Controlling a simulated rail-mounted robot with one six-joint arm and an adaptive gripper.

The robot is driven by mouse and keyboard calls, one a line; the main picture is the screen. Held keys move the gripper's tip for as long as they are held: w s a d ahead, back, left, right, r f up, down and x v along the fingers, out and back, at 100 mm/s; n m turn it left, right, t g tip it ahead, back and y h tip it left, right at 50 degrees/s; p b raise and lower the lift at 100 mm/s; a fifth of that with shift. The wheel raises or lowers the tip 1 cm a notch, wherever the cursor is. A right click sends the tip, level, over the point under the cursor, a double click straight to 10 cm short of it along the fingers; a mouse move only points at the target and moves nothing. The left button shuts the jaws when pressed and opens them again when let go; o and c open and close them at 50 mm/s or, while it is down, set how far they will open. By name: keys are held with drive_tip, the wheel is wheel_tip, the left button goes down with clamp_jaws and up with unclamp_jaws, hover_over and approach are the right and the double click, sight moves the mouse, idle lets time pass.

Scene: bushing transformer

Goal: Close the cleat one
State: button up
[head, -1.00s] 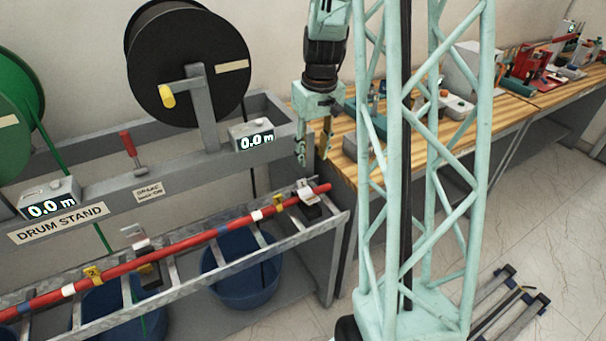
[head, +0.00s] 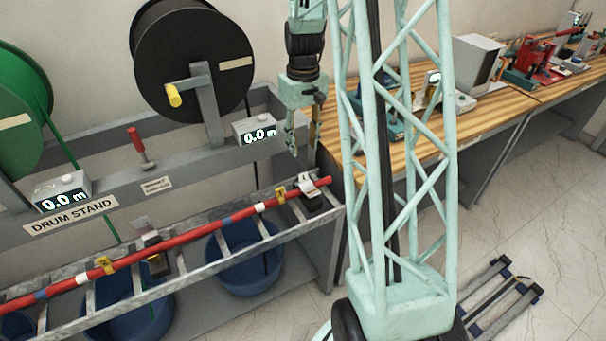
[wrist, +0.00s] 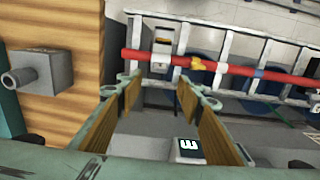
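A red cable (head: 210,228) lies along a grey ladder-type tray. A cleat (head: 309,197) with a white tag is at the cable's right end; its tag is too small to read surely. A second cleat (head: 154,256) is farther left on the tray. My gripper (head: 303,146) hangs above the tray near the right-end cleat, its fingers apart with nothing between them. In the wrist view, my gripper (wrist: 168,90) is open, and the right-end cleat (wrist: 161,62) shows just beyond the fingertips, apart from them. Whether its clamp is open cannot be told.
The drum stand (head: 105,200) with a black drum (head: 190,60) and a green drum (head: 18,110) is behind the tray. A wooden bench (head: 480,115) with equipment is at right. A grey block with a knob (wrist: 42,72) is on the bench. Blue tubs (head: 243,262) are under the tray.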

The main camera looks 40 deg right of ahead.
sight(303, 174)
drive_tip(key=shift+f, duration=0.1)
drive_tip(key=shift+f+b, duration=0.45)
drive_tip(key=shift+f, duration=6.35)
drive_tip(key=shift+c, duration=0.7)
drive_tip(key=c, duration=0.7)
drive_tip(key=shift+c, duration=0.2)
drive_tip(key=shift+f+b, duration=0.1)
drive_tip(key=shift+b, duration=0.4)
